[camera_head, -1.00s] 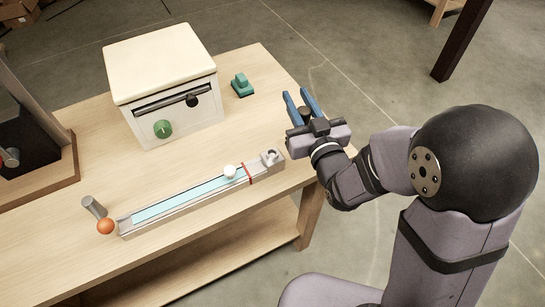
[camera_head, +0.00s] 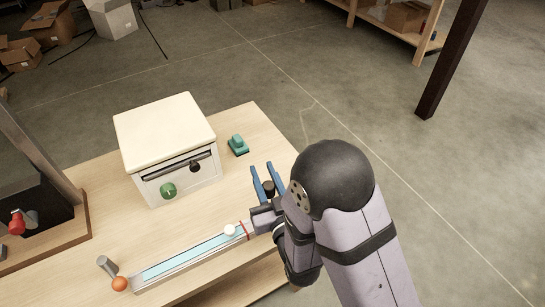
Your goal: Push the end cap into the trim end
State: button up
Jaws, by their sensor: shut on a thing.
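The trim (camera_head: 180,268) is a long grey channel with a pale blue strip, lying on the wooden bench along its front side. A red band (camera_head: 244,231) crosses it near its right end, and my arm hides what lies beyond.
A white knob (camera_head: 230,230) sits on the trim. A grey cylinder (camera_head: 107,265) and an orange ball (camera_head: 120,284) are at its left end. A cream-topped oven box (camera_head: 165,140) stands behind, with a teal object (camera_head: 238,145) to its right. Bare bench lies between box and trim.

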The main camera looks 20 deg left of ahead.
jog(key=shift+s+a+r+p, duration=0.15)
jog(key=shift+s+p, duration=0.3)
jog(key=shift+s, duration=0.1)
jog(key=shift+f, duration=0.25)
jog(key=shift+f+b, duration=2.25)
jog(key=shift+f, duration=0.45)
jog(key=shift+b, duration=0.5)
dwell(0.6)
jog(key=shift+f+b, duration=0.65)
jog(key=shift+b, duration=0.05)
dwell(0.4)
jog(key=o, duration=1.1)
jog(key=shift+r, duration=0.1)
jog(key=shift+r, duration=0.1)
